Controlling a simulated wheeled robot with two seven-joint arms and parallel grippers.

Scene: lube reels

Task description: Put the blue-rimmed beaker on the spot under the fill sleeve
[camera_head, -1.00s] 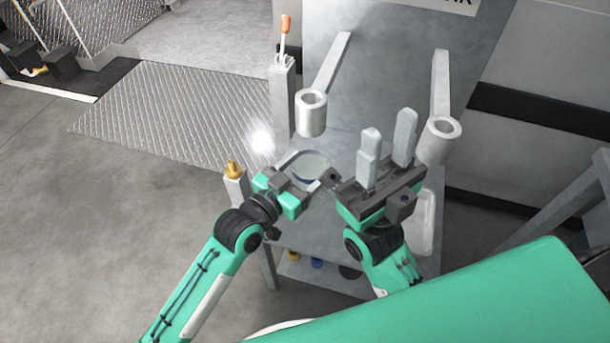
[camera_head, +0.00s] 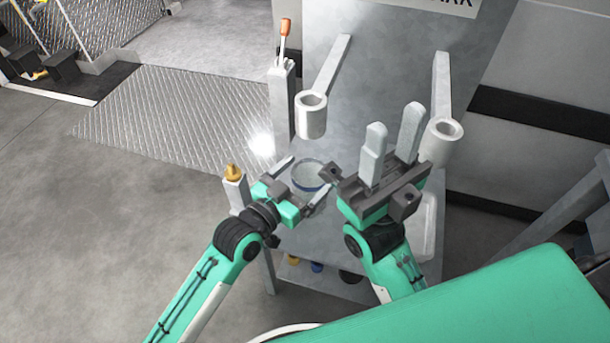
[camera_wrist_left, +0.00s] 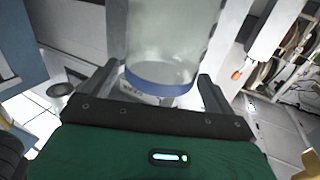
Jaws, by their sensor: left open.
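The clear blue-rimmed beaker (camera_head: 308,176) is upright above or on the grey stand, between the fingers of my left gripper (camera_head: 305,178). That gripper is open, with a finger on each side of the beaker. In the left wrist view the beaker (camera_wrist_left: 160,45) shows its blue band close to the palm, with the fingers (camera_wrist_left: 160,85) spread around it. Two grey sleeves hang on arms from the back panel: a left sleeve (camera_head: 311,118) just behind the beaker, and a right sleeve (camera_head: 440,142). Which is the fill sleeve is unclear. My right gripper (camera_head: 394,120) is open and empty, fingers pointing up.
A lever with an orange handle (camera_head: 285,28) stands on a post at the back left. A yellow-tipped post (camera_head: 233,175) is left of my left gripper. A shelf below holds several coloured round items (camera_head: 317,267). The right gripper is close beside the beaker.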

